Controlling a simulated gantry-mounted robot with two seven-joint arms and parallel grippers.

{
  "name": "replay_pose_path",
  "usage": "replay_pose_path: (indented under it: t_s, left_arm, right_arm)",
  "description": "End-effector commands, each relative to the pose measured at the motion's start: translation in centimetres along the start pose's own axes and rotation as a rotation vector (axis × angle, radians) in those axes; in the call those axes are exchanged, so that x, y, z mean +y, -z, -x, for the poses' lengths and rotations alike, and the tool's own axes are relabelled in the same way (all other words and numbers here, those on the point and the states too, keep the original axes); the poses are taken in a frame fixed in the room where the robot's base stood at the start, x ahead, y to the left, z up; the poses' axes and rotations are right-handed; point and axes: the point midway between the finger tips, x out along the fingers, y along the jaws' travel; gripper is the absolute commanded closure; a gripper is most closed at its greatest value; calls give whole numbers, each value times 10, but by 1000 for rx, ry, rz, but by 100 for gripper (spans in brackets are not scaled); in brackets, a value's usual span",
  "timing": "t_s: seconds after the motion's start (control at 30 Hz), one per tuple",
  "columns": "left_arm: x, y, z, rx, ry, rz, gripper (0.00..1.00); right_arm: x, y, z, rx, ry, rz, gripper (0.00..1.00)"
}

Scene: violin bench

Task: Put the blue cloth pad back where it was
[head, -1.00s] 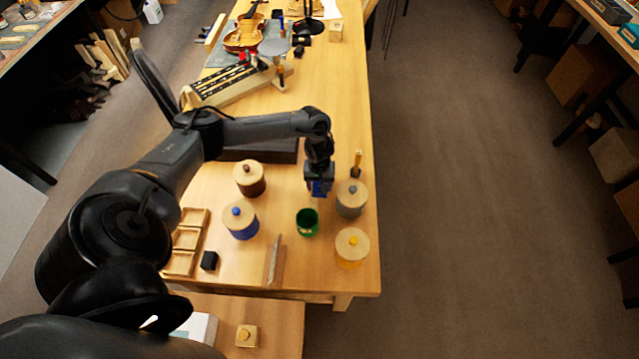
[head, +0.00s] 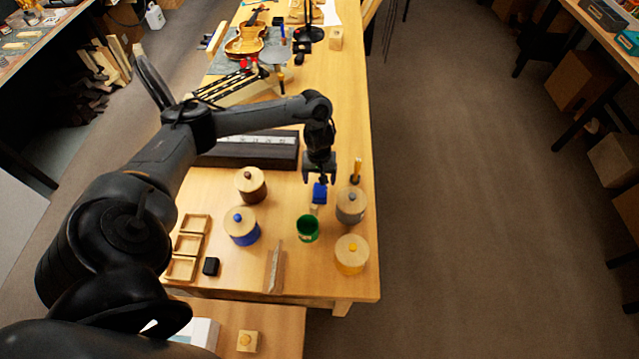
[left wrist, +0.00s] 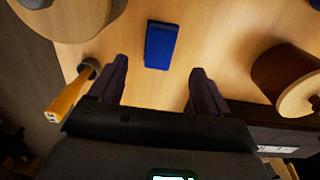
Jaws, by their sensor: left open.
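The blue cloth pad (head: 319,193) lies on the bench between the green cup and my left gripper, left of the grey lidded jar. It also shows in the left wrist view (left wrist: 160,46), as a flat blue rectangle on bare wood beyond my fingertips. My left gripper (head: 331,180) is open and empty, behind and above the pad. In the left wrist view its two fingers (left wrist: 160,76) stand wide apart, with the pad lined up roughly between them and touching neither. A small pale piece (head: 315,210) shows just in front of the pad; I cannot tell what it is.
The green cup (head: 308,228) stands close in front. The grey jar (head: 351,205), yellow jar (head: 352,255), blue jar (head: 241,226) and brown jar (head: 250,185) stand around. Small wooden trays (head: 188,243) lie at left.

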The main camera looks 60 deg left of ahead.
Motion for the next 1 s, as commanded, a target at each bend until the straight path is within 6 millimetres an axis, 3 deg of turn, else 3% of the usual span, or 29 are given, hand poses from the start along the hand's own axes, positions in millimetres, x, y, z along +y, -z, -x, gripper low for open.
replay_pose_path:
  t_s: [0.1, 0.3, 1.0]
  left_arm:
    - [0, 0, 21, 2, -1, -1, 22]
    - [0, 0, 38, 1, 0, 0, 22]
    - [0, 0, 41, 0, 1, 0, 22]
  right_arm:
    - [0, 2, 6, 1, 2, -2, 100]
    - [-1, 4, 10, 2, 5, -7, 100]
    - [0, 6, 11, 5, 2, -4, 100]
